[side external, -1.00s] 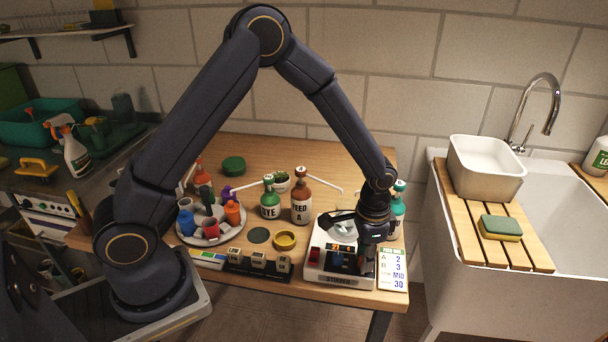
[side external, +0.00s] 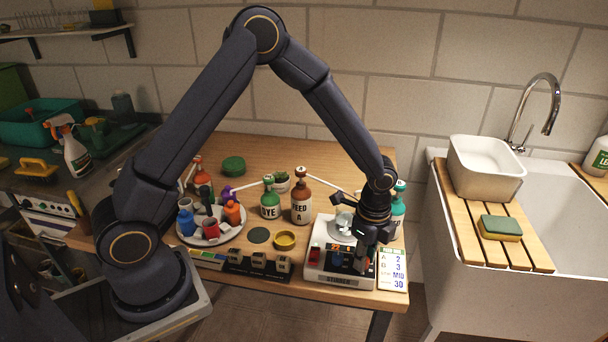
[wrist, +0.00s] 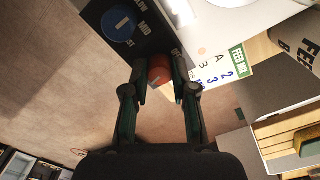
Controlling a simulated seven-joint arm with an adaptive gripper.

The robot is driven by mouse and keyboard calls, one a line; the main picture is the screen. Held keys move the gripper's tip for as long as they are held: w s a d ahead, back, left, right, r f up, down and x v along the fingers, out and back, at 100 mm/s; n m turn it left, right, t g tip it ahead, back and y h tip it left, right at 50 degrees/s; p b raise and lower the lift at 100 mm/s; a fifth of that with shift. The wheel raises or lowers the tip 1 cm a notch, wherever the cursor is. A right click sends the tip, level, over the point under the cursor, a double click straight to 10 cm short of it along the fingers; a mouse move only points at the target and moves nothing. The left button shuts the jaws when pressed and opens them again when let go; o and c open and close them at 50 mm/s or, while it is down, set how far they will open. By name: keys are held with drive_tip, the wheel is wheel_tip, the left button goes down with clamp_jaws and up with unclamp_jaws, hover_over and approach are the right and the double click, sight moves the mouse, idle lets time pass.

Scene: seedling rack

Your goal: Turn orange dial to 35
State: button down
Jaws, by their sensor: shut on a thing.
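The orange dial (wrist: 159,72) is on the dark front panel of the white stirrer (side external: 340,281). In the wrist view it sits between the two fingers of my gripper (wrist: 160,85), which is shut on it. Part of the dial is hidden by the fingers, and I cannot read its setting. In the side view my gripper (side external: 362,262) is down at the right part of the stirrer's panel and covers the dial. A blue dial (wrist: 118,25) with MID marked beside it is on the same panel.
A feed card (side external: 393,270) with 2, 3, MID and 30 lies right of the stirrer. Bottles (side external: 301,203) stand behind. A tray of coloured cups (side external: 184,238) is at left. The sink (side external: 565,215) is at far right.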

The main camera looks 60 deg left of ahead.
drive_tip(key=shift+m, duration=0.7)
drive_tip(key=c, duration=0.9)
unclamp_jaws()
wheel_tip(320, 180, up, 12)
drive_tip(key=shift+w, duration=0.1)
